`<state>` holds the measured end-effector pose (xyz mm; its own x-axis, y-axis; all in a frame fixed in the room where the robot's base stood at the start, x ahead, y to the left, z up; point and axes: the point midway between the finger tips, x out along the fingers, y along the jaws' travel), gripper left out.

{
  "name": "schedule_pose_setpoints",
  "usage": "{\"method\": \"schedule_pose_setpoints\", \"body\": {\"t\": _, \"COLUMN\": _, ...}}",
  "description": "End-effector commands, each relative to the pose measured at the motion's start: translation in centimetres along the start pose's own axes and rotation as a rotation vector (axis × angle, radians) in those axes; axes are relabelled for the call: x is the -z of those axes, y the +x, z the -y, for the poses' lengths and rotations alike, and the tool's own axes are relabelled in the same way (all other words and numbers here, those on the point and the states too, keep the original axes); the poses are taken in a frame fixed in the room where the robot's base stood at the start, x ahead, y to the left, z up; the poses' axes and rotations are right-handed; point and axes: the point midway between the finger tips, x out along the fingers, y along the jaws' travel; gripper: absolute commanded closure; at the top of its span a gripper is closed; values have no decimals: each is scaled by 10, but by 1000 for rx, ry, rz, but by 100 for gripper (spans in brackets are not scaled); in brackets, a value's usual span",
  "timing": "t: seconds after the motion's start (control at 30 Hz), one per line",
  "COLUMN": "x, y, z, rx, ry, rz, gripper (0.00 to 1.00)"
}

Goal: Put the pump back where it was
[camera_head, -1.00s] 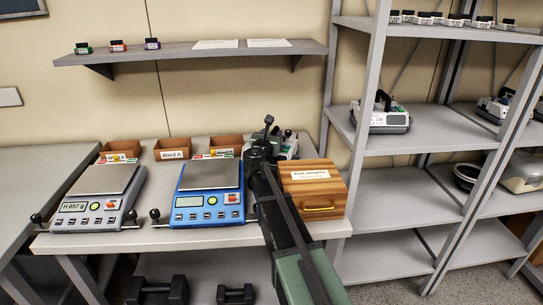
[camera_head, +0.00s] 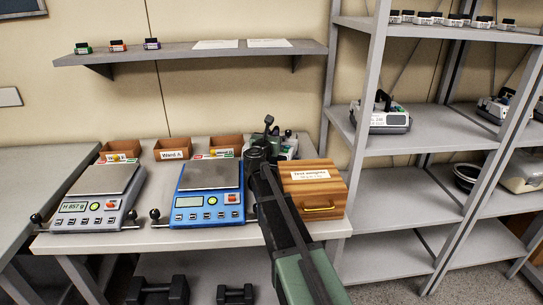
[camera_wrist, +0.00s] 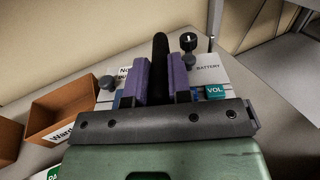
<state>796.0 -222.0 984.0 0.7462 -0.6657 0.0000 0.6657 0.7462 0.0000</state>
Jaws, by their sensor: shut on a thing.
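The pump (camera_wrist: 203,72) is a pale device with a "BATTERY" label, a teal "VOL" label, dark knobs and an upright black handle. My gripper (camera_wrist: 160,75) has purple fingers shut on the black handle, one on each side. In the head view the pump (camera_head: 289,146) shows partly behind my arm and the wooden box, at the back right of the table. My gripper's fingers are hidden by the arm there. Whether the pump's base touches the table cannot be told.
The wooden box (camera_head: 313,190) stands close in front of the pump. A blue scale (camera_head: 209,207) and a grey scale (camera_head: 92,207) sit to the left, with several small bins (camera_head: 172,148) behind. Another pump (camera_head: 382,120) stands on the shelf rack (camera_head: 410,185) at right.

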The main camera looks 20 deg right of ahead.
Motion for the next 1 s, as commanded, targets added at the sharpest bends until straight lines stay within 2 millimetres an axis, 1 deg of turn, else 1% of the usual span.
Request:
{"method": "schedule_pose_setpoints", "body": {"t": 0.77, "x": 0, "y": 0, "z": 0, "rx": 0, "ry": 0, "rz": 0, "gripper": 100}}
{"method": "schedule_pose_setpoints", "body": {"t": 0.87, "x": -2, "y": 0, "z": 0, "rx": 0, "ry": 0, "rz": 0, "gripper": 100}}
{"method": "schedule_pose_setpoints", "body": {"t": 1.0, "x": -11, "y": 0, "z": 0, "rx": 0, "ry": -1, "rz": 0, "gripper": 100}}
